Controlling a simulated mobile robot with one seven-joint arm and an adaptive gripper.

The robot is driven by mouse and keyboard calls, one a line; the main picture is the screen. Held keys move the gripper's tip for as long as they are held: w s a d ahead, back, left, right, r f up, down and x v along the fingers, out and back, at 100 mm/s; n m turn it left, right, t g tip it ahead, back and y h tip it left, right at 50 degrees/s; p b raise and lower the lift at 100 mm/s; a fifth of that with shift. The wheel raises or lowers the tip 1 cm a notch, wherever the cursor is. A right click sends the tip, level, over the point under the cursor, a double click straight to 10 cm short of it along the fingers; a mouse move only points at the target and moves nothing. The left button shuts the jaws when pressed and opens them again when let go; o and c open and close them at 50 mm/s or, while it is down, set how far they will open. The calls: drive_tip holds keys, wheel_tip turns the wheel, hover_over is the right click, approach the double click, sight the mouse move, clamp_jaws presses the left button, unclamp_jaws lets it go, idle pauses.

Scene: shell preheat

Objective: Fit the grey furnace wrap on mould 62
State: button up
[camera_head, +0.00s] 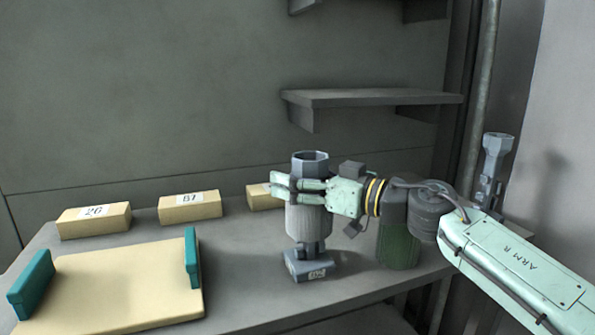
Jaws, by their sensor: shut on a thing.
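A blue-grey mould (310,163) with a hexagonal cup on top stands upright on the bench at centre. Its narrow foot rests on a block-like base (311,267) with a small label, too blurred to read as 62. A lighter grey sleeve (308,221), apparently the furnace wrap, sits around the mould's middle, below the cup and above the foot. My gripper (302,187) comes in from the right at the sleeve's upper part and is shut on it. The fingers hide part of the sleeve's upper edge, so its exact seating cannot be told.
A cream board (115,290) with teal end bars lies at front left. Cream blocks with number labels, one marked 26 (94,221), stand behind it. A green container (397,243) stands close under my wrist. A grey hex-topped piece (496,158) is at right. A shelf (370,98) hangs above.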

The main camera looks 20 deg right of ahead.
sight(330, 217)
drive_tip(key=shift+f+b, duration=1.2)
drive_tip(key=shift+f, duration=1.75)
drive_tip(key=shift+p, duration=0.3)
drive_tip(key=o, duration=1.2)
drive_tip(key=shift+o, duration=0.2)
drive_tip(key=v, duration=1.2)
